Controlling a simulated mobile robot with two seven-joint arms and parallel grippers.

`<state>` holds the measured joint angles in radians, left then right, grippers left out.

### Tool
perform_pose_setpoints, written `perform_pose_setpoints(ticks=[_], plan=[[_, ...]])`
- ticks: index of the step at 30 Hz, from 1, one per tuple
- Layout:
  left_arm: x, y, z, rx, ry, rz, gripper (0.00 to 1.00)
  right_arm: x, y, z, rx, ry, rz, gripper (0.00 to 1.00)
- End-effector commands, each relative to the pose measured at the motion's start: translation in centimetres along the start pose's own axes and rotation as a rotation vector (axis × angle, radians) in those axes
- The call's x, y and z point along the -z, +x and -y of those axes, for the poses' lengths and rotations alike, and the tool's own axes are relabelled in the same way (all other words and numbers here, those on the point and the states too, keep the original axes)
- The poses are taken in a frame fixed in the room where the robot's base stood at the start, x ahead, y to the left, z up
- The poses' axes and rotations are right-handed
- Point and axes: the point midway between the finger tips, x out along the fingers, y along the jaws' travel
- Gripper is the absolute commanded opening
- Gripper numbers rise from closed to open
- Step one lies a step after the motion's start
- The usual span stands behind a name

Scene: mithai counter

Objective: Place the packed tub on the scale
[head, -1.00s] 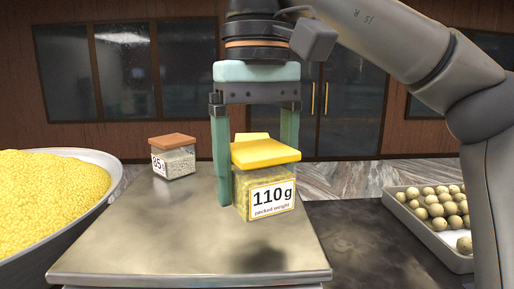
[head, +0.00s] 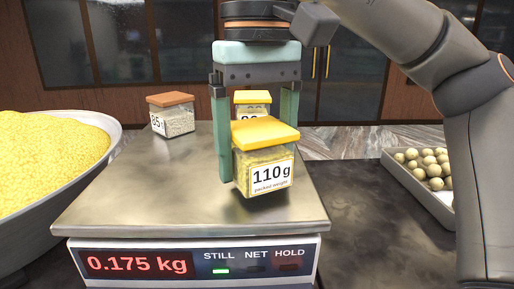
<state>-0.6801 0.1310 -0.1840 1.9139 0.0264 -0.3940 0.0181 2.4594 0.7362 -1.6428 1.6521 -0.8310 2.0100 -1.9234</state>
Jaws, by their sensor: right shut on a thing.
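The packed tub (head: 262,160) is clear, with a yellow lid, yellow contents and a "110g packed weight" label. My right gripper (head: 255,150) comes from above and is shut on it, one finger at each side. The tub is upright over the middle of the scale's metal pan (head: 140,205), with a dark shadow by its base. I cannot tell whether it touches the pan. The scale's display (head: 138,264) reads 0.175 kg, and the STILL light is green. My left gripper is not in view.
An orange-lidded tub (head: 172,115) labelled 85 stands at the pan's back left. Another yellow-lidded tub (head: 252,98) is partly hidden behind the held one. A large bowl of yellow grains (head: 110,150) is at left; a tray of pale balls (head: 420,190) is at right.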

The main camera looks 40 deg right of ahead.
Motion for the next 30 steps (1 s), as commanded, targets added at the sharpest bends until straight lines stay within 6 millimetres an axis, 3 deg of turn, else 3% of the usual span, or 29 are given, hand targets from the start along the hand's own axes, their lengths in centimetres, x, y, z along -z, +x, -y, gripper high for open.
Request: perform_pose_setpoints(ticks=[13, 14, 18, 30], plan=[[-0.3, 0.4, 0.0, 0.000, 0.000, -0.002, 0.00, 0.0, 1.0, 0.0, 0.000, 0.001, 0.001, 0.12], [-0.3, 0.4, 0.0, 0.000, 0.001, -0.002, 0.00, 0.0, 0.9, 0.0, 0.000, 0.001, 0.000, 0.84], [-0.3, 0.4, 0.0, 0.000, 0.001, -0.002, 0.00, 0.0, 0.9, 0.0, 0.000, 0.001, 0.000, 1.00], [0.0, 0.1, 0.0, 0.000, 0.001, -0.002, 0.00, 0.0, -0.1, 0.0, -0.001, 0.000, -0.002, 1.00]])
